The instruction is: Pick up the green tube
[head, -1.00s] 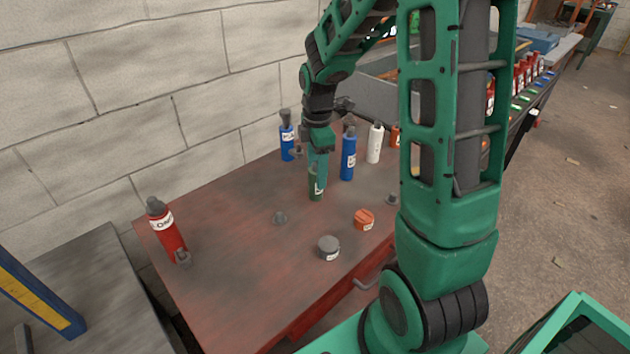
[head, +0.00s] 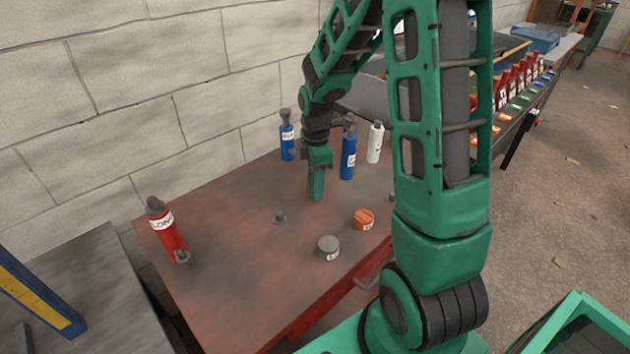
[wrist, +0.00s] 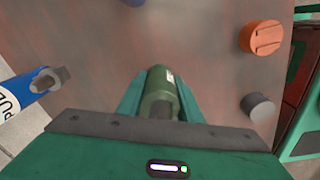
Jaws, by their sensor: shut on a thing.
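The green tube (wrist: 159,92) is upright between the two fingers of my gripper (wrist: 160,100) in the wrist view, with a small white label on its side. My gripper is shut on it. In the head view, my gripper (head: 316,188) points down over the red bench, and its fingers hide nearly all of the tube. I cannot tell whether the tube's base touches the bench top.
On the red bench (head: 230,285) stand two blue bottles (head: 287,142) (head: 348,158), a white bottle (head: 375,143) and a red bottle (head: 167,232). An orange pot (head: 364,219) and a grey pot (head: 328,247) are nearer me. The front left of the bench is clear.

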